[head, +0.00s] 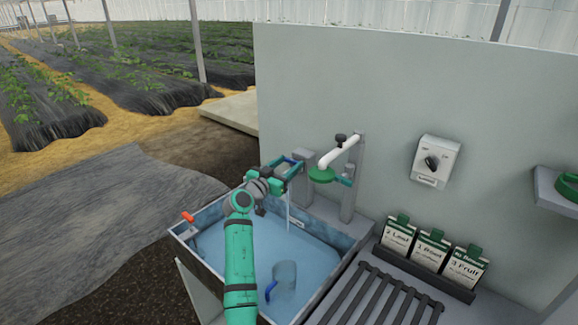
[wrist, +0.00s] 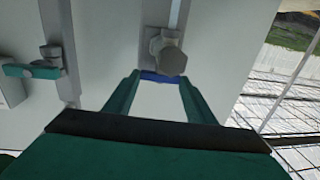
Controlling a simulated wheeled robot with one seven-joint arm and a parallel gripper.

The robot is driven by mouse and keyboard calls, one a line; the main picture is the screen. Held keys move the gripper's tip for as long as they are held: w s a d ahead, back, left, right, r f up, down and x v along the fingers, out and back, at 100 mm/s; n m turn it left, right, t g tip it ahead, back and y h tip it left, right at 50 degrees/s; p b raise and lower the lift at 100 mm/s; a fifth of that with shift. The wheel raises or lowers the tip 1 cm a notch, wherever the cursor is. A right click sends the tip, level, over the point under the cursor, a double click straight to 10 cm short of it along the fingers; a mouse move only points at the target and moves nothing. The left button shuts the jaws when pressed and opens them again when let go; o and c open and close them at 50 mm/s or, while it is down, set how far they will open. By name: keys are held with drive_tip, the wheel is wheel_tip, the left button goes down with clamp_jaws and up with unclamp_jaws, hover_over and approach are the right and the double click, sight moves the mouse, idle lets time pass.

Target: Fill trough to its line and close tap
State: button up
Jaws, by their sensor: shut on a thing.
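The trough (head: 333,292) holds pale blue water (head: 215,245). A thin stream (head: 288,208) falls into it from below my gripper (head: 291,168), at the tap by the wall. My gripper is shut on the tap's blue lever (wrist: 160,76), which shows between the fingertips (wrist: 161,84) in the wrist view beside a grey hexagonal tap part (wrist: 168,54). The tap body is largely hidden by my gripper in the head view. A small pale label (head: 297,222) sits on the trough's back wall near the water; I cannot read a fill line.
A clear jug (head: 285,272) with a blue handle stands in the water. An orange piece (head: 188,217) is on the left rim. A switch box (head: 435,162), seed-style packets (head: 431,249) and a slatted rack (head: 375,300) are at right.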

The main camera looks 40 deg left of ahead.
drive_tip(key=shift+a+m+h, duration=0.25)
drive_tip(key=shift+m+h, duration=0.35)
drive_tip(key=shift+h, duration=0.3)
drive_tip(key=shift+m+h, duration=0.3)
drive_tip(key=shift+h, duration=0.2)
drive_tip(key=o, duration=1)
drive_tip(key=shift+o, duration=0.2)
drive_tip(key=s+a, duration=0.1)
drive_tip(key=s, duration=0.9)
drive_tip(key=shift+s+a, duration=0.15)
drive_tip(key=shift+s, duration=0.2)
